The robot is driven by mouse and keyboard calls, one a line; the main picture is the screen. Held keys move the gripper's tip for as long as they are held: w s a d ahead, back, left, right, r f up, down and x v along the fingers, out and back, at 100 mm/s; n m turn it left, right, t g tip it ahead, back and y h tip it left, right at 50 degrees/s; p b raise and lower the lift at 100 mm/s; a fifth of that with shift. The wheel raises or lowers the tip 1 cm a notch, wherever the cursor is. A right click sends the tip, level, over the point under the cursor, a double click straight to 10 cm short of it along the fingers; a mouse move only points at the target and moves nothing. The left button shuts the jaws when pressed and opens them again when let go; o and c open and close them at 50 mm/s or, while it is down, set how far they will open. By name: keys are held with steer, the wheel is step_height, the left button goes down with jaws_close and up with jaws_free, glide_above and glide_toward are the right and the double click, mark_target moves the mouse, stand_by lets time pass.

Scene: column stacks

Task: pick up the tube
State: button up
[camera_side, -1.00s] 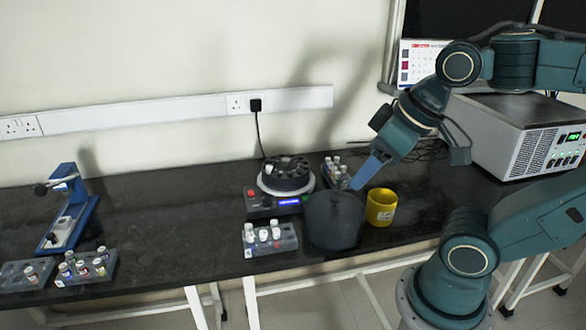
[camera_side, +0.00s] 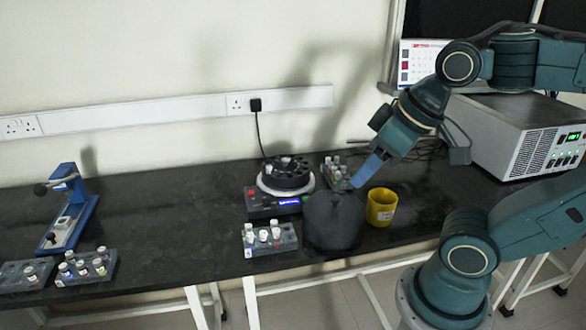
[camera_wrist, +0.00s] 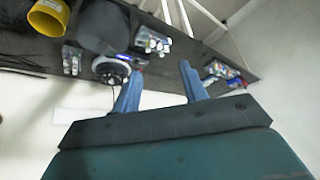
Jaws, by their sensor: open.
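Several small capped tubes stand in racks, and I cannot tell which one the task means. In the side view, one group of tubes (camera_side: 263,235) is in the front middle rack (camera_side: 285,246). Another group (camera_side: 336,168) is behind the dark pot, close to my gripper. More tubes (camera_side: 83,266) are in the racks at the far left. My gripper (camera_side: 357,184) has blue fingers, points down and left, and hangs above the bench near the rear rack and the yellow cup. In the wrist view my gripper (camera_wrist: 161,68) is open, with nothing between the fingers.
A dark round pot (camera_side: 333,222) and a yellow cup (camera_side: 381,206) stand below my gripper. A round black device (camera_side: 286,178) on a base with a lit display is left of it. A blue stand (camera_side: 68,212) is at left. A grey instrument box (camera_side: 515,135) is at right. The left-centre bench is clear.

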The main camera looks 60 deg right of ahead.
steer(key=w+d+r+n+g, duration=0.1)
steer(key=w+r+n, duration=0.15)
steer(key=w, duration=0.35)
steer(key=w+d+r+n, duration=0.1)
steer(key=w+d+r, duration=0.15)
steer(key=w, duration=0.25)
steer(key=n+g, duration=0.5)
steer(key=n, duration=0.6)
glide_above(268, 166)
step_height(268, 166, down, 14)
steer(key=shift+f, duration=0.2)
steer(key=shift+f, duration=4.3)
